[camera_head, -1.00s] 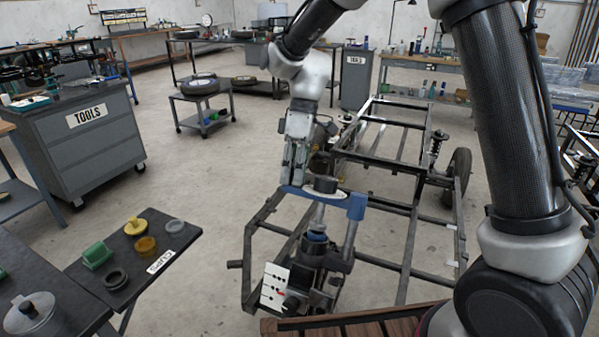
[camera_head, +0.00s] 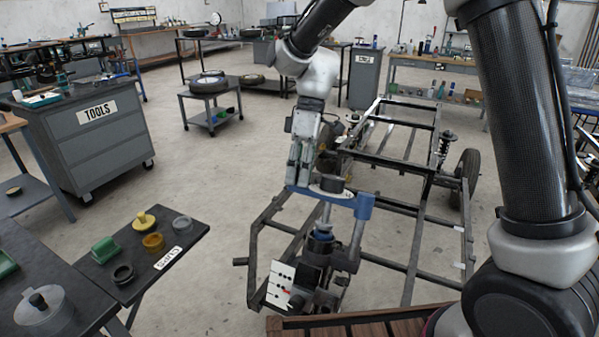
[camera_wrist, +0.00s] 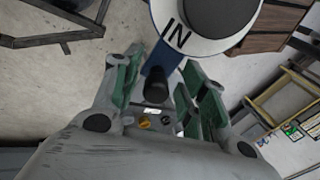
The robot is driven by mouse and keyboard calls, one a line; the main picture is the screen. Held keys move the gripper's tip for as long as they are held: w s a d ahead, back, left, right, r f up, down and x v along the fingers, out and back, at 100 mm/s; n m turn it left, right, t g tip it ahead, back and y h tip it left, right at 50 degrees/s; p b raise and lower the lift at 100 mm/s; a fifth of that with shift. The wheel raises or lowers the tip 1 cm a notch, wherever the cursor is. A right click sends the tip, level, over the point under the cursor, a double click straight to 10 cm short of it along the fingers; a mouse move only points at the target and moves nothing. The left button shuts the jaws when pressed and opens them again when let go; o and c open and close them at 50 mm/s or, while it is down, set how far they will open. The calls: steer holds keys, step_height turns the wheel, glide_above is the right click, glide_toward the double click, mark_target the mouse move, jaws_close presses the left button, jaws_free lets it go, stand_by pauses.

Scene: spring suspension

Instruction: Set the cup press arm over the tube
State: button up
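The blue press arm (camera_head: 364,205) runs level across the top of a press stand, with a dark round head in a ring near its middle. The wrist view shows this ring as white, marked "IN" (camera_wrist: 178,35). My gripper (camera_head: 300,180) is at the arm's left end, pointing down. In the wrist view its green-padded fingers (camera_wrist: 158,85) stand apart on either side of the arm's black knob (camera_wrist: 155,88), with visible gaps.
A white panel (camera_head: 280,287) and dark clamp parts surround the stand's base. A metal frame (camera_head: 415,225) with wheels lies behind and right. A small dark table (camera_head: 185,240) at left holds several cups by a "CUPS" label. Open floor lies between it and the stand.

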steer(key=v, duration=1.2)
